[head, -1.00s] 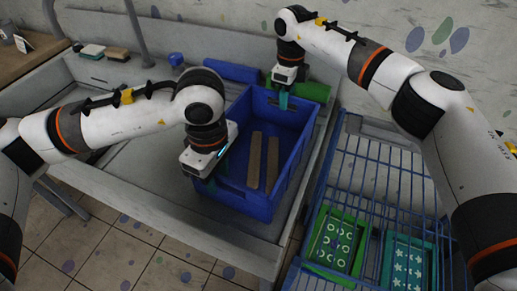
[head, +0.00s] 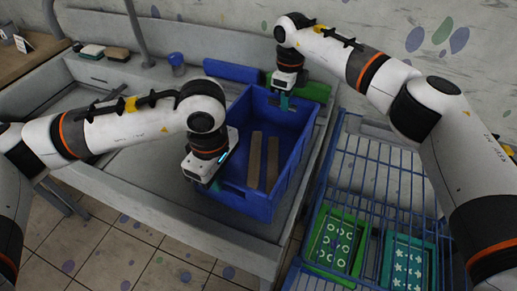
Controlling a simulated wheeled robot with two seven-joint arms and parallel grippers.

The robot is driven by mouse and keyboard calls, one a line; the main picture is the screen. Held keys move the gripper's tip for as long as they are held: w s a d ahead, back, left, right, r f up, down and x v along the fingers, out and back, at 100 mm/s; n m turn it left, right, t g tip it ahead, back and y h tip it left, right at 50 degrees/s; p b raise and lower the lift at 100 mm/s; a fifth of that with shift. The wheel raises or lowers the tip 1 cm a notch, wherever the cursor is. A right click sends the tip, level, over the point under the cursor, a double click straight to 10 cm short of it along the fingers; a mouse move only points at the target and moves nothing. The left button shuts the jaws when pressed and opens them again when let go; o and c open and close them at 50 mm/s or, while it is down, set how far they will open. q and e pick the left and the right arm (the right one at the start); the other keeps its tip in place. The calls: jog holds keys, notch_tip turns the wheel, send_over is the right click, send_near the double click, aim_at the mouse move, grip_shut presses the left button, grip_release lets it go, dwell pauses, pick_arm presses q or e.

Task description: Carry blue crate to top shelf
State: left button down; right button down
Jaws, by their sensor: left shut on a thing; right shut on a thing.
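The blue crate (head: 243,204) is on the grey worktop, with two brown slats (head: 273,162) lying inside it. My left gripper (head: 211,184) is at the crate's near left wall and is shut on it; the fingers are mostly hidden behind the gripper body. My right gripper (head: 284,100) is at the crate's far wall, shut on the rim. The wire rack (head: 385,175) with blue bars stands to the right of the crate. Which level of it is the top shelf is hard to tell from above.
Inside the rack are a green frame with rings (head: 333,243) and a teal frame with stars (head: 407,262). The worktop left of the crate is mostly clear.

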pick_arm(q)
jog(key=shift+r, duration=0.1)
pick_arm(e)
jog(key=shift+r, duration=0.15)
